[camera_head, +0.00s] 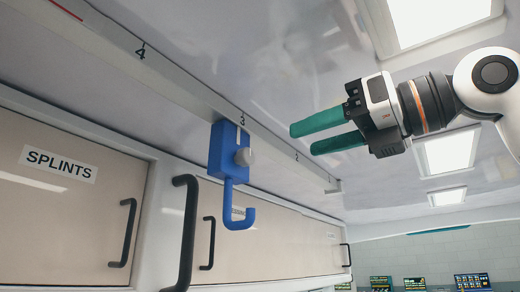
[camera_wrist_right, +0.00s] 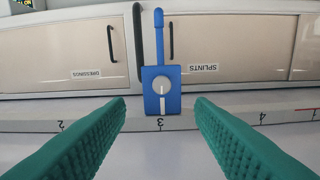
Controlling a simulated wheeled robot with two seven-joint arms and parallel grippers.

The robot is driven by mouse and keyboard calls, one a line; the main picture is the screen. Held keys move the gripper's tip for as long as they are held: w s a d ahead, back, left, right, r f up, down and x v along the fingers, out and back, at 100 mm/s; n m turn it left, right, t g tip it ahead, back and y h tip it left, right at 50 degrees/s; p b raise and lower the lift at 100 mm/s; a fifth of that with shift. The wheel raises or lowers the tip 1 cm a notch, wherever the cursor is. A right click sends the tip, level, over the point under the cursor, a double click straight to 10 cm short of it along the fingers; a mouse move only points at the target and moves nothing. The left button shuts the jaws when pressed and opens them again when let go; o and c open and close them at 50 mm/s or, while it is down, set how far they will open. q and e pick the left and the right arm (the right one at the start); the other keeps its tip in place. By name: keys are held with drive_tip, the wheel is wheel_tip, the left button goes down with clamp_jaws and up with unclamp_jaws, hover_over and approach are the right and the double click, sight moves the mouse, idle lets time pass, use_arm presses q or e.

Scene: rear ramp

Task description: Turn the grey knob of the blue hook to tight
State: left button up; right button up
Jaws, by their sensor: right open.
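The blue hook (camera_head: 222,150) hangs from the rail at the mark 3, its curved end pointing down. Its grey knob (camera_head: 243,157) sits on the front face of its block. In the right wrist view the blue hook (camera_wrist_right: 161,90) appears upside down, with the round knob (camera_wrist_right: 162,86) facing me and a pale line below it. My right gripper (camera_head: 300,137) has green fingers, open and empty, to the right of the hook and apart from it. In the right wrist view its fingers (camera_wrist_right: 160,112) lie on either side of the hook, not touching it. My left gripper is not in view.
The numbered rail (camera_head: 185,90) runs along the ceiling edge above the cabinets. A cabinet door labelled SPLINTS (camera_head: 60,195) and black door handles (camera_head: 184,225) are close to the hook. Ceiling lamps (camera_head: 425,20) are at the upper right. The space between gripper and hook looks clear.

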sight(250, 156)
drive_tip(key=p+x, duration=0.3)
drive_tip(key=x, duration=0.6)
drive_tip(key=shift+a+r, duration=0.15)
drive_tip(key=shift+a, duration=0.15)
drive_tip(key=shift+w+a, duration=0.25)
drive_tip(key=shift+w, duration=0.1)
drive_tip(key=shift+s, duration=0.1)
